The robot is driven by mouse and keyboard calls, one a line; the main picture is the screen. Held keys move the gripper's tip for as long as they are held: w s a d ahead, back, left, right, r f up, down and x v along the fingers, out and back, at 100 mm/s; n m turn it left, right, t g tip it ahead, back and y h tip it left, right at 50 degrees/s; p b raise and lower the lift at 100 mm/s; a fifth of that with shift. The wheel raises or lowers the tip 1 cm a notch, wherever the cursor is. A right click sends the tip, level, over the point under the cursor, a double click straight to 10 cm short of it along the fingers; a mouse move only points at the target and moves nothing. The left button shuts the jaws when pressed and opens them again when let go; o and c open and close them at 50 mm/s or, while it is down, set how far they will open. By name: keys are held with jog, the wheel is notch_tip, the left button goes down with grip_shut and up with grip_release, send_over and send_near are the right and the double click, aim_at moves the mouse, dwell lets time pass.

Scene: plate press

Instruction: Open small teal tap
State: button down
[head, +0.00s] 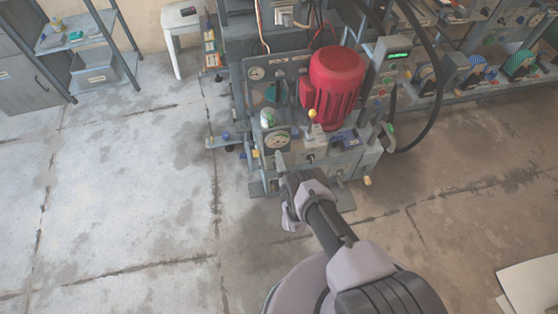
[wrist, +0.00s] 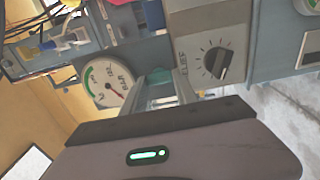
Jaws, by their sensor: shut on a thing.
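The small teal tap (wrist: 161,89) shows only in part in the wrist view, as a patch of teal between my two fingers. My gripper (wrist: 162,80) is shut on it; the fingers hide most of its shape, so I cannot tell how far it is turned. In the head view my gripper (head: 281,160) reaches the lower front of the press, just below the round gauge (head: 277,140). The tap cannot be made out there.
The gauge shows left of my fingers in the wrist view (wrist: 107,82), with a dark rotary knob (wrist: 216,62) to the right. A red motor (head: 333,82) and a yellow-topped lever (head: 312,116) stand above my gripper. The floor at left is clear.

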jog(key=shift+w+r, duration=0.15)
jog(key=c, duration=1)
grip_release()
jog(key=shift+o, duration=0.2)
jog(key=shift+f, duration=0.25)
